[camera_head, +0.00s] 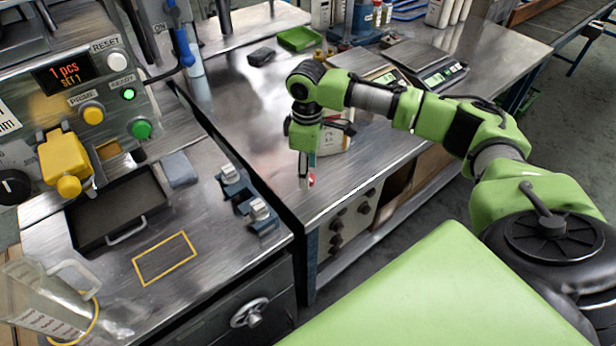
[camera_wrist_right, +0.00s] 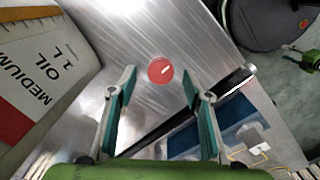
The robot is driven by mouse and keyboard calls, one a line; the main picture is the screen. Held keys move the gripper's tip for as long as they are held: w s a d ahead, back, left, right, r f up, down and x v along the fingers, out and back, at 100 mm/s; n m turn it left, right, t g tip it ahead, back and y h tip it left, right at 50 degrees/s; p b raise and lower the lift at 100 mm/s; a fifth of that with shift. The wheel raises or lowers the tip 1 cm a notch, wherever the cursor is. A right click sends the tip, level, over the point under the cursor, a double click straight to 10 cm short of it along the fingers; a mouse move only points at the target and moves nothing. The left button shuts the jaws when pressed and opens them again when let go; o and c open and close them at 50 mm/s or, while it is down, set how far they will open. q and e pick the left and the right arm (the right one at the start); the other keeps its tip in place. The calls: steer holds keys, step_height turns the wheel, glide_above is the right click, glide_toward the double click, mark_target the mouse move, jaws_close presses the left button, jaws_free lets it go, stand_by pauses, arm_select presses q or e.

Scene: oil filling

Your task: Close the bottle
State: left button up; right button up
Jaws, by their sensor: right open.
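A small round red cap (camera_wrist_right: 161,70) lies on the metal table in the right wrist view, between and beyond my open fingertips. It also shows in the head view (camera_head: 311,180), close to the table's front edge. My right gripper (camera_head: 304,182) points down just over it, open and empty; its fingers (camera_wrist_right: 158,82) stand apart on either side of the cap. The bottle (camera_wrist_right: 42,70), marked "MEDIUM OIL 1 L", stands at the left of the wrist view. In the head view the bottle (camera_head: 335,139) is partly hidden behind my gripper. Its opening is hidden. My left gripper is not in view.
Two scales (camera_head: 440,72), a green tray (camera_head: 300,38) and a dark object (camera_head: 262,56) stand farther back. At left are a dispensing machine (camera_head: 95,90), a black tray (camera_head: 110,215) and a clear jug (camera_head: 45,300). A gap separates the two tables.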

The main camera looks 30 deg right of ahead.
steer(key=shift+f, duration=0.75)
steer(key=shift+c, duration=0.4)
steer(key=c, duration=0.7)
steer(key=shift+o, duration=0.2)
steer(key=shift+r, duration=0.15)
